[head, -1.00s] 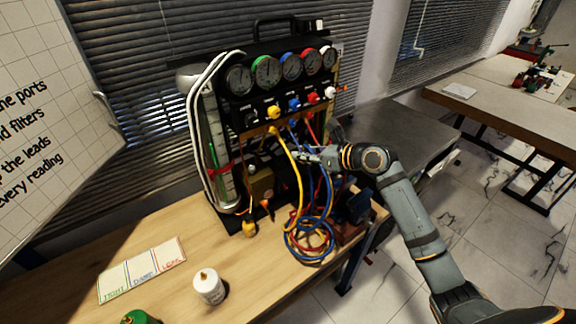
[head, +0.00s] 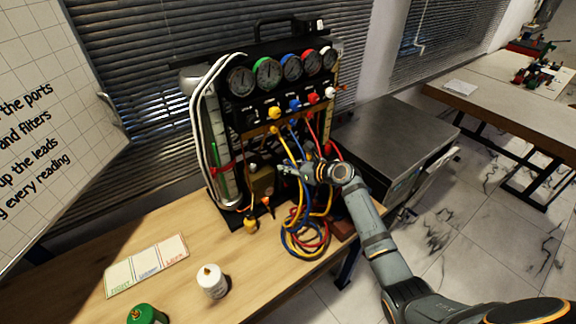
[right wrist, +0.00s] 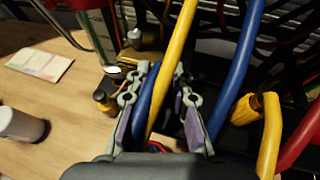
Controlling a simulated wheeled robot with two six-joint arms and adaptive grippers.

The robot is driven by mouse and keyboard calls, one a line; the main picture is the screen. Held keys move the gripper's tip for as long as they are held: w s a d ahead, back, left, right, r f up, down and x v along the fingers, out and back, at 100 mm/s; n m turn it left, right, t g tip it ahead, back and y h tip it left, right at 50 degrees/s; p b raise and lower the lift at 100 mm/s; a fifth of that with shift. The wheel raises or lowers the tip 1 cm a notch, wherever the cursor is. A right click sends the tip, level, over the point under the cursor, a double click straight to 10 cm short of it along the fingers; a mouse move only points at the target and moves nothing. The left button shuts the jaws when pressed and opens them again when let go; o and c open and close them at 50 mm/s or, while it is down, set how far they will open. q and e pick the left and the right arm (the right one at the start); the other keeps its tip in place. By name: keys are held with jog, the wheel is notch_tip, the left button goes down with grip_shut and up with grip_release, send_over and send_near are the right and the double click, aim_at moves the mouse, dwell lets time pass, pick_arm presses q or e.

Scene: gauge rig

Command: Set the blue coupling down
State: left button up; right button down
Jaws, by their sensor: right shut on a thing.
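My right gripper (head: 290,170) is in front of the lower part of the gauge rig (head: 262,140), above the hose coils. It is shut. In the right wrist view, its fingers (right wrist: 160,105) stand either side of a dark blue hose end (right wrist: 143,100), which I take for the blue coupling. The coupling's body is mostly hidden by the fingers. A yellow hose (right wrist: 175,65) crosses in front of it between the fingers. Another stretch of blue hose (right wrist: 238,70) runs close to the right finger. My left gripper is not in view.
Blue, yellow and red hoses lie coiled (head: 305,235) at the bench's right end. A white canister (head: 212,281), green canister (head: 147,314) and three-part card (head: 147,265) are on the bench (head: 190,225). Bare wood lies between the card and the rig.

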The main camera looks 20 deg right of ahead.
jog(key=shift+f, duration=0.1)
jog(key=c, duration=1.2)
grip_release()
jog(key=b+v, duration=0.1)
jog(key=v, duration=1.1)
